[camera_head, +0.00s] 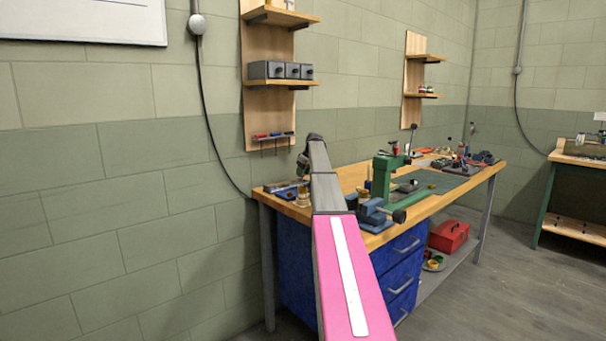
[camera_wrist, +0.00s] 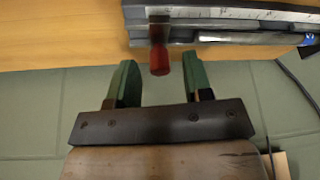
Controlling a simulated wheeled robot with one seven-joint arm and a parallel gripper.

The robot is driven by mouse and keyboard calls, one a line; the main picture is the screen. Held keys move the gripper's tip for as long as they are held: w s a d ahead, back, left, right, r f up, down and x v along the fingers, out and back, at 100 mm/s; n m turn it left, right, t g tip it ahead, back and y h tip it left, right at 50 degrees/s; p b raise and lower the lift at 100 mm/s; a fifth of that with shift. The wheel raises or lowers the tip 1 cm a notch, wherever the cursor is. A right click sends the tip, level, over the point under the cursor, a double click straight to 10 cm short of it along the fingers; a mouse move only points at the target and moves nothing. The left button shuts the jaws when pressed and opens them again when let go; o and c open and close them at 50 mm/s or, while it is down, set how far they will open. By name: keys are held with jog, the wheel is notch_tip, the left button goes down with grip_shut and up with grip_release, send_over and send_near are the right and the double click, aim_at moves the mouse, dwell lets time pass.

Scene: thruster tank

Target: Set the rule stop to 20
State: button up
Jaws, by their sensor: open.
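In the wrist view a grey rule (camera_wrist: 235,14) with a white printed scale lies along the wooden bench top. A dark stop (camera_wrist: 158,28) sits across it, with a red knob (camera_wrist: 160,62) hanging from its near side. The numbers on the scale are too small to read. My gripper (camera_wrist: 158,64) is open, its two green fingers on either side of the red knob. Gaps show on both sides, so it holds nothing. In the head view my pink arm reaches toward the bench's left end, and the stop cannot be made out there.
The wooden workbench (camera_head: 378,238) stands against the green block wall. A green press (camera_head: 382,170) and a blue vise (camera_head: 371,211) stand right of my arm. A shelf panel (camera_head: 256,110) hangs above the bench's left end. Floor (camera_head: 505,270) right of the bench is clear.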

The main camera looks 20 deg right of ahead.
jog(key=v, duration=1)
jog(key=shift+r, duration=0.25)
jog(key=shift+s, duration=0.1)
